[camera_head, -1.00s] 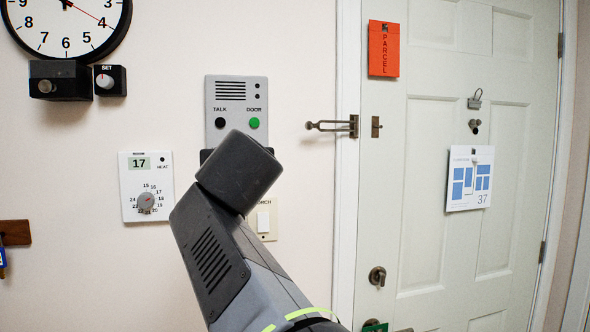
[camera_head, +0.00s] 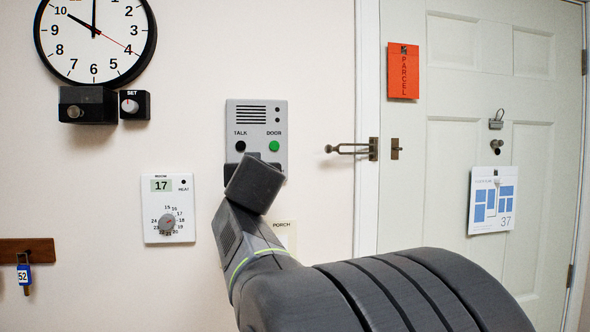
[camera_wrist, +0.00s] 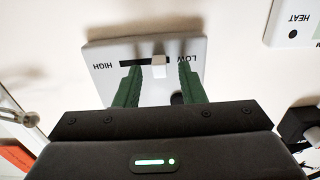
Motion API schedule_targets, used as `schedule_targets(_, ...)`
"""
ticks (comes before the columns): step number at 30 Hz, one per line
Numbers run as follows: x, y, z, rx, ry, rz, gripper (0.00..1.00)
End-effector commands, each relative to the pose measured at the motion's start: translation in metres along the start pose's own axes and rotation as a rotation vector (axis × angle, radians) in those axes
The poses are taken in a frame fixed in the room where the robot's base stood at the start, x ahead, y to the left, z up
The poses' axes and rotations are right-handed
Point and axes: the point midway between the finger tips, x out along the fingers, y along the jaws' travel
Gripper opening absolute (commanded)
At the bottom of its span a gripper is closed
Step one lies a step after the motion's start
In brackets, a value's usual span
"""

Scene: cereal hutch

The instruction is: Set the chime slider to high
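The knob stands nearer LOW than HIGH. My gripper (camera_wrist: 159,64) is open, with one green finger on each side of the knob. A small gap shows on both sides, and I cannot tell how deep the tips reach. In the head view the panel appears to be the intercom plate (camera_head: 257,112) with TALK and DOOR buttons. My wrist hides its lower part, so the slider is not visible there.
The thermostat (camera_head: 152,222) is left of and below the plate. A porch switch plate (camera_head: 284,233) is partly behind my arm. A clock (camera_head: 75,53) and SET knob box (camera_head: 134,105) are at upper left.

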Motion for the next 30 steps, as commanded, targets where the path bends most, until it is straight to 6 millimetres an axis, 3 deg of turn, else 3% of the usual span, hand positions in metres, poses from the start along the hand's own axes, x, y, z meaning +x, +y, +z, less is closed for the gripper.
schedule_targets(12, 0.009, 0.0, 0.001, 0.001, -0.001, 0.0, 0.36)
schedule_targets(13, 0.009, 0.0, 0.001, 0.001, -0.001, 0.0, 0.34)
schedule_targets(18, 0.009, 0.0, 0.0, 0.001, -0.001, 0.0, 0.01)
schedule_targets(25, 0.009, 0.002, 0.0, 0.001, -0.001, 0.001, 0.0)
schedule_targets(30, 0.009, 0.023, -0.003, 0.001, -0.004, 0.002, 0.0)
